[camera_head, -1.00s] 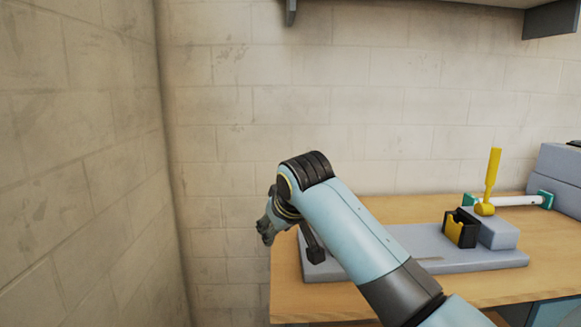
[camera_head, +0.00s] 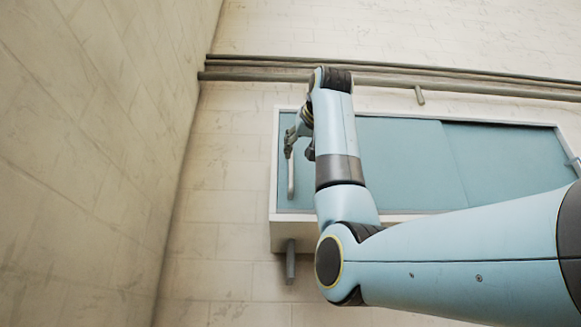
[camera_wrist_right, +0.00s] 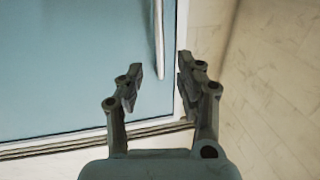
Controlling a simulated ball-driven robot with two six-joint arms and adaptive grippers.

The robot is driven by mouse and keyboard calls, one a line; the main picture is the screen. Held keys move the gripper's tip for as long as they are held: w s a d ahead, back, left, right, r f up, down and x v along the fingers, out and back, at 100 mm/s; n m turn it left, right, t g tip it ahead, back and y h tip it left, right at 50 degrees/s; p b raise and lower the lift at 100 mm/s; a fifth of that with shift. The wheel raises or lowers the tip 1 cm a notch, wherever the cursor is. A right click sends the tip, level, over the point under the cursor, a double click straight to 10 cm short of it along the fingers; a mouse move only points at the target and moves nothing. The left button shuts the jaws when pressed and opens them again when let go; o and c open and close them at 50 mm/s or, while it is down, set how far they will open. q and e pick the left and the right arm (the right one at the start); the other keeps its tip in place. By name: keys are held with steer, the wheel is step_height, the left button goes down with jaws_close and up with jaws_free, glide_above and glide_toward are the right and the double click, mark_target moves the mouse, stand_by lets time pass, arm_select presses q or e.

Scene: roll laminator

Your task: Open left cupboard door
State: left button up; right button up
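The wall cupboard has pale blue doors; its left door (camera_head: 345,185) looks shut. A pale vertical bar handle (camera_head: 291,178) is near that door's left edge. The door (camera_wrist_right: 70,70) and handle (camera_wrist_right: 158,40) also show in the right wrist view. My right gripper (camera_head: 300,154) is at the handle's upper end, its fingers apart. In the right wrist view my right gripper (camera_wrist_right: 161,72) is open, and the handle's end appears between its fingertips. I cannot tell whether they touch it. My left gripper is out of view.
The right door (camera_head: 505,165) is beside the left one. Pipes (camera_head: 440,82) run along the wall above the cupboard. A bracket (camera_head: 290,262) is under its left end. A side wall (camera_head: 90,150) stands to the left, with a strip of bare wall between.

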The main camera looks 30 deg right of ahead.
mark_target(291, 165)
steer(key=p+x, duration=0.4)
steer(key=x, duration=0.5)
steer(key=shift+s, duration=0.1)
steer(key=shift+w+d+f, duration=0.1)
steer(key=shift+w, duration=0.15)
jaws_close()
steer(key=shift+w+f, duration=0.1)
steer(key=shift+w, duration=0.05)
